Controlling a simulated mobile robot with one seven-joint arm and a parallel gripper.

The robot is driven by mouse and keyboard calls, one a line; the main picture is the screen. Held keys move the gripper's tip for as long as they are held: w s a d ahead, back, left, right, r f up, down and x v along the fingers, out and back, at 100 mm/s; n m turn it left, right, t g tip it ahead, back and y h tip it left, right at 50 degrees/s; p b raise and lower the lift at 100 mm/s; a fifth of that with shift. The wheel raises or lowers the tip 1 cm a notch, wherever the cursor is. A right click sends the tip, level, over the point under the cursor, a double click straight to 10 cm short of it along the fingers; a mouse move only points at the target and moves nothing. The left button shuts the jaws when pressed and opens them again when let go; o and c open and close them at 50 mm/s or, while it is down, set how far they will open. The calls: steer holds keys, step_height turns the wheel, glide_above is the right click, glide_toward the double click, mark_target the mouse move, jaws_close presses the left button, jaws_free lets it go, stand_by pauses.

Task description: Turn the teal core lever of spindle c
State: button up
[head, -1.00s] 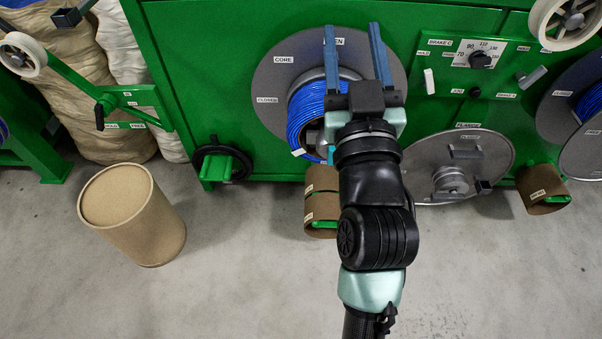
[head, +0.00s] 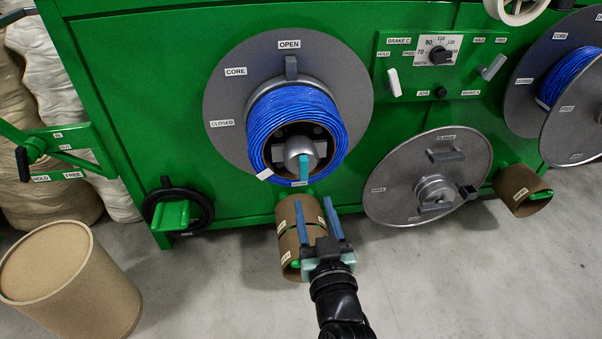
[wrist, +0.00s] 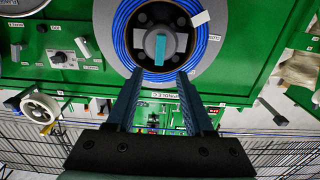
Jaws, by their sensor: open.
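The teal lever (head: 303,167) sits on the grey domed hub (head: 298,152) in the middle of a blue cable coil (head: 255,125). In the wrist view the teal lever (wrist: 160,47) looks upright on the round hub. The coil is on a round grey flange (head: 350,75) labelled CORE, OPEN and CLOSED, with a dark grey tab (head: 291,66) at OPEN. My gripper (head: 315,206) is open and empty, below the lever in the head view. In the wrist view my gripper's fingertips (wrist: 159,76) are just below the coil, apart from the lever.
Brown cardboard cores (head: 295,230) are beneath the coil, behind my gripper. A grey flange disc (head: 395,185) leans to the right. The brake panel (head: 405,65) is up and right. A black-rimmed wheel (head: 165,205) and a brown drum (head: 70,285) are at left.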

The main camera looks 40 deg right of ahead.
mark_target(305, 169)
steer(key=x, duration=1.1)
steer(key=shift+a, duration=0.1)
jaws_close()
